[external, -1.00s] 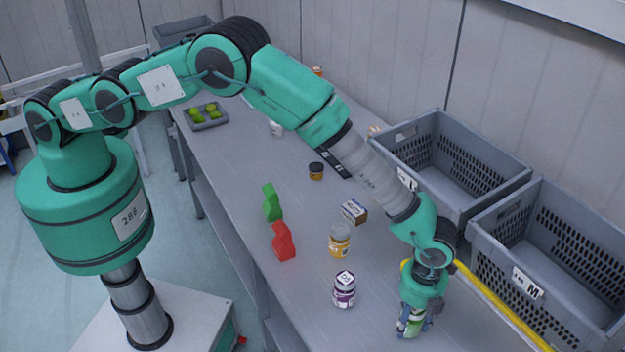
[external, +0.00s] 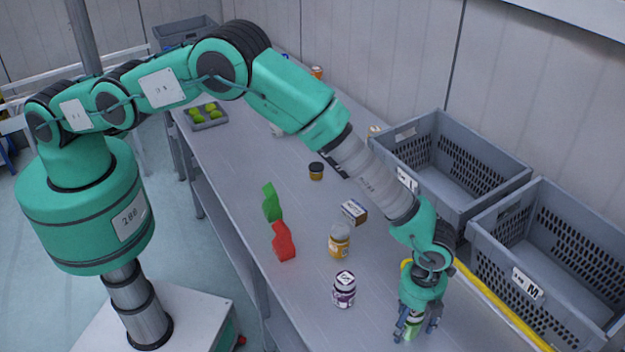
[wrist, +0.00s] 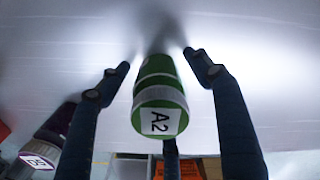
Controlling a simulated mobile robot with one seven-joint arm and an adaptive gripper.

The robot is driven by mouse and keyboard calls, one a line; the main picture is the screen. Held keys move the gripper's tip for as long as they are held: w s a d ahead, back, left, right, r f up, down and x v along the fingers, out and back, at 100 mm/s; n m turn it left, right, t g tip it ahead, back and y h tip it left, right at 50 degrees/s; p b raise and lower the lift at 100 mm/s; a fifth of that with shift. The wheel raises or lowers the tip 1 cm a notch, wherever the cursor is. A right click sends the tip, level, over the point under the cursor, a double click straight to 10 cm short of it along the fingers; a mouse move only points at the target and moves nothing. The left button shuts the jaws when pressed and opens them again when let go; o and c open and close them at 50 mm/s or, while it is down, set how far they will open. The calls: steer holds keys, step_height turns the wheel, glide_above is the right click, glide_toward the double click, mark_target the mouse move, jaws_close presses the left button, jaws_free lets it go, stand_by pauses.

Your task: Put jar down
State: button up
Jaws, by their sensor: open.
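The jar (wrist: 158,100) is green with a pale band and an "A2" label on its lid. In the wrist view it stands between my gripper's spread fingers (wrist: 155,75), with visible gaps on the left and right. In the external view my gripper (external: 412,328) points down at the front right of the grey table (external: 300,185). The jar also shows there (external: 411,326), low between the fingers and partly hidden by them. It appears to rest on the tabletop.
A purple jar (external: 344,290) stands left of my gripper, with a yellow jar (external: 339,241) behind it. Grey crates (external: 545,262) line the right side, behind a yellow strip (external: 500,308).

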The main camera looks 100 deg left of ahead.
steer(key=shift+r, duration=0.1)
steer(key=shift+r+b, duration=0.6)
steer(key=shift+r, duration=5.45)
steer(key=shift+r, duration=0.1)
